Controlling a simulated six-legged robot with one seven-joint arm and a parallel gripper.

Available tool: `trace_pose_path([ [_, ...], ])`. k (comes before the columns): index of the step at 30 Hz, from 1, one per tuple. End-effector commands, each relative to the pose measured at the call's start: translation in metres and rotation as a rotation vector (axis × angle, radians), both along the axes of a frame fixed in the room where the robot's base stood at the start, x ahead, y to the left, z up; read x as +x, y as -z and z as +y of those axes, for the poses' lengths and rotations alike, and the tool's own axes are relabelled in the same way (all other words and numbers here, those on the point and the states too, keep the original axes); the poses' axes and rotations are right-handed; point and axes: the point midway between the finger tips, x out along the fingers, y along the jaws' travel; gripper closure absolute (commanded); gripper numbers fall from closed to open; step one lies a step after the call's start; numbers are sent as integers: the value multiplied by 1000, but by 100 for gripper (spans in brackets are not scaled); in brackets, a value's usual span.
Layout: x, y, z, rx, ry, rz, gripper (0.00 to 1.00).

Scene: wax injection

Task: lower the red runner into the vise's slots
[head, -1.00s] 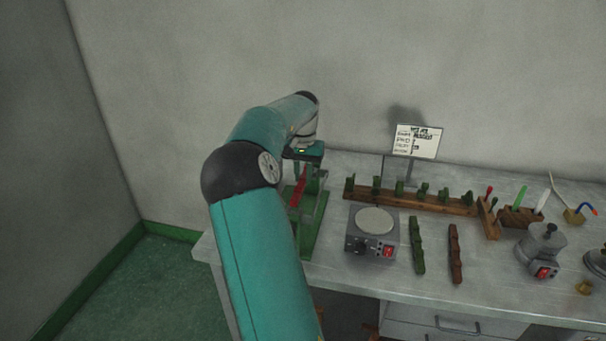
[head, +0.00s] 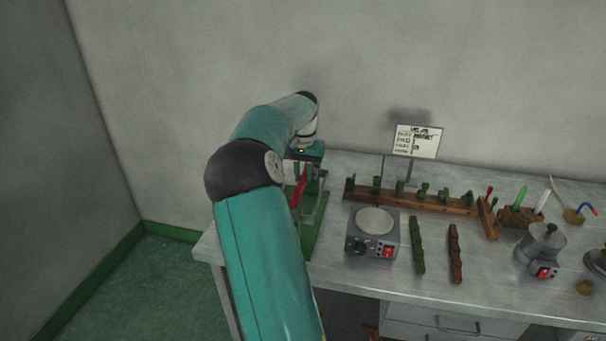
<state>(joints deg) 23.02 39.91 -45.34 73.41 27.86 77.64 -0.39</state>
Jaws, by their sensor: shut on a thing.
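The red runner (head: 299,190) shows as a short slanted red bar at the left end of the bench, under my wrist. My gripper (head: 302,172) is above the green vise (head: 314,215) and shut on the red runner; its fingertips are small and partly hidden by my arm. The vise is a green frame on the bench, and my arm covers its left side. The slots are hidden, so I cannot tell whether the runner touches them.
Right of the vise stands a grey hot plate (head: 373,235). A wooden rack (head: 425,203) with green pieces runs behind it. A green bar (head: 417,246) and a brown bar (head: 455,254) lie to its right. A sign (head: 417,141) stands at the back.

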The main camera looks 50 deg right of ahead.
Motion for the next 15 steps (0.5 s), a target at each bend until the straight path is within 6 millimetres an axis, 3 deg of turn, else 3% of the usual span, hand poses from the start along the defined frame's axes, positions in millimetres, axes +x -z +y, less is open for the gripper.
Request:
trace_pose_path([
  [15, 0, 8, 0, 0, 0, 1, 100],
])
